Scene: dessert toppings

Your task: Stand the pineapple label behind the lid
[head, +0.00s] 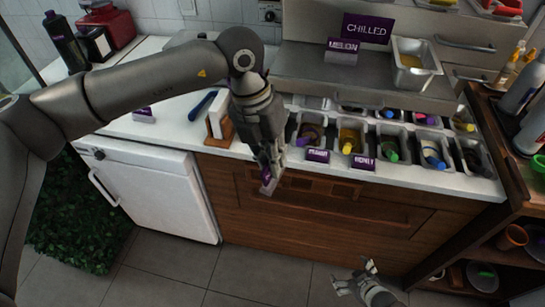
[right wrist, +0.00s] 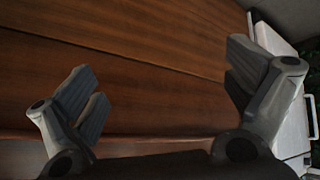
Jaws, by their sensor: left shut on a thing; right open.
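My left gripper (head: 270,178) is shut on a small purple label (head: 268,187) and holds it in front of the counter's edge, above the floor. Its text cannot be read, so I cannot confirm that it says pineapple. My right gripper (head: 354,276) is low in front of the wooden cabinet, open and empty; its spread fingers also show in the right wrist view (right wrist: 165,80). I cannot make out for certain which piece is the lid; a raised steel surface (head: 330,70) at the back carries a standing MELON label (head: 342,50).
Topping tubs with coloured handles fill the counter well. Two purple labels, one reading HONEY (head: 363,163), stand at its front edge. A CHILLED sign (head: 367,29) and a steel pan (head: 416,66) are at the back. A wooden shelf (head: 490,130) bounds the right.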

